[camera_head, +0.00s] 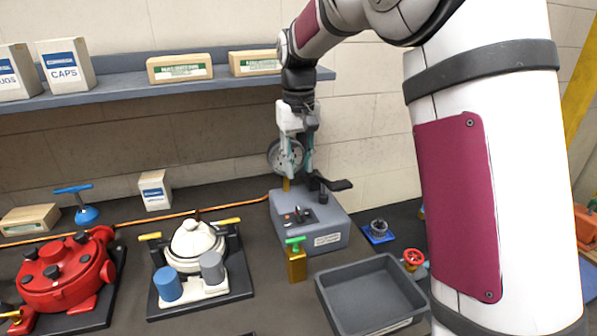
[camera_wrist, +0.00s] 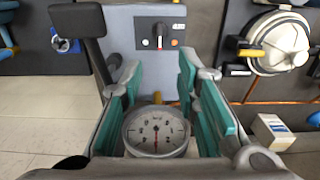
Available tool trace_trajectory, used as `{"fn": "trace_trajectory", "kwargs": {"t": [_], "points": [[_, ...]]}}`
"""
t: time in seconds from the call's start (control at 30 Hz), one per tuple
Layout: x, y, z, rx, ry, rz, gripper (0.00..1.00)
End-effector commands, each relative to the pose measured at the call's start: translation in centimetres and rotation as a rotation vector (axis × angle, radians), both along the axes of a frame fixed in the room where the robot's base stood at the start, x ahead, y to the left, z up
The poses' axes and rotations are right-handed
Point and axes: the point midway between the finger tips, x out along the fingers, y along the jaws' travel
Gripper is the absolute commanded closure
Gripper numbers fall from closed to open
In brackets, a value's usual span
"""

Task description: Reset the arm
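My gripper (camera_head: 297,165) is at the end of the arm, hanging down above the back of a grey machine (camera_head: 325,230). In the wrist view its two teal-padded fingers (camera_wrist: 157,72) stand apart with a clear gap between their tips. A round dial gauge (camera_head: 285,157) is beside the fingers in the head view. In the wrist view the gauge (camera_wrist: 156,130) shows low between the fingers, its white face visible. Whether the fingers touch it is unclear. The machine's front (camera_wrist: 150,35) with its dark knob lies beyond the fingertips.
A grey tray (camera_head: 368,292) stands right of the machine's front. A shelf (camera_head: 150,97) with several boxes runs along the wall. A dark lever pad (camera_head: 335,185) juts from the machine.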

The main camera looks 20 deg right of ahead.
Motion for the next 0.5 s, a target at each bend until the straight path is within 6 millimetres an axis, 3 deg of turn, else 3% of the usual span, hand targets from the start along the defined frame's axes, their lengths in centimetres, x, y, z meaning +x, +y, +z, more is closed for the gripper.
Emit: {"fn": "trace_trajectory", "kwargs": {"t": [0.43, 0.5], "points": [[0.01, 0.01, 0.00, 0.000, 0.000, 0.000, 0.71], [-0.71, 0.01, 0.71, 0.000, -0.012, 0.000, 0.71]]}}
